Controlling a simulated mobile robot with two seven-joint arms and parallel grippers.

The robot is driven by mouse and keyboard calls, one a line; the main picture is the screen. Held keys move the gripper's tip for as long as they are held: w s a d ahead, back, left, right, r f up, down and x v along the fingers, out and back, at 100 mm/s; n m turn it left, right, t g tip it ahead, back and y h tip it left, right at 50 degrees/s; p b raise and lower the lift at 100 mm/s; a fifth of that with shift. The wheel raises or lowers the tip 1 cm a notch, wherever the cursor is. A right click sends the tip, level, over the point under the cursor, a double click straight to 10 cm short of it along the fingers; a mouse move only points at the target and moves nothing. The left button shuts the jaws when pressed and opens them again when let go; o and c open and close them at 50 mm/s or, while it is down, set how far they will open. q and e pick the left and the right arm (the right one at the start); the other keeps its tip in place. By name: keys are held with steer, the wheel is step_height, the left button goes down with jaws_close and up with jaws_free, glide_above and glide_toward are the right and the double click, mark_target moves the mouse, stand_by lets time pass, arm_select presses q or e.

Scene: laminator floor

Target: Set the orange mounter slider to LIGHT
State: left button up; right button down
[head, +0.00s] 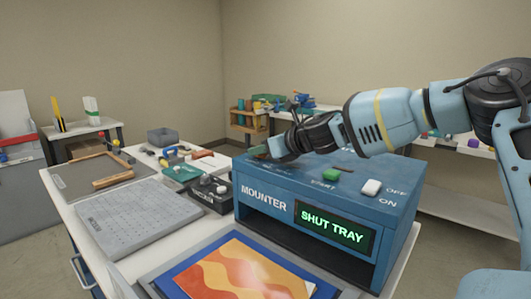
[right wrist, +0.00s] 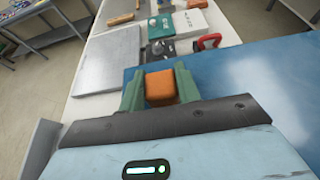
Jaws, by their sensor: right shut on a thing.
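The blue mounter (head: 300,170) stands on the white table, with a lit display (head: 335,229) reading SHUT TRAY. My right gripper (head: 272,151) is low over the far left part of its top. In the right wrist view its green fingers (right wrist: 160,78) are shut on the orange slider knob (right wrist: 160,90), one finger on each side. The arm and gripper hide the knob in the head view, and I cannot read the LIGHT marking or the slider's setting. My left gripper is not in view.
On the mounter's top are a green START button (head: 331,175) and a white ON/OFF switch (head: 371,187). An orange and yellow print on blue (head: 240,272) lies on the tray in front. A grey board (head: 135,215) and several tools crowd the table's left side.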

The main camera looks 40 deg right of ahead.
mark_target(277, 162)
steer(key=shift+r, duration=0.15)
steer(key=c, duration=1.4)
jaws_free()
steer(key=o, duration=0.4)
steer(key=shift+w, duration=0.25)
steer(key=shift+s, duration=0.2)
steer(key=p+v, duration=0.1)
steer(key=v, duration=0.4)
steer(key=shift+s+r, duration=0.15)
steer(key=shift+s, duration=0.1)
steer(key=shift+p+v, duration=0.3)
steer(key=shift+v, duration=0.65)
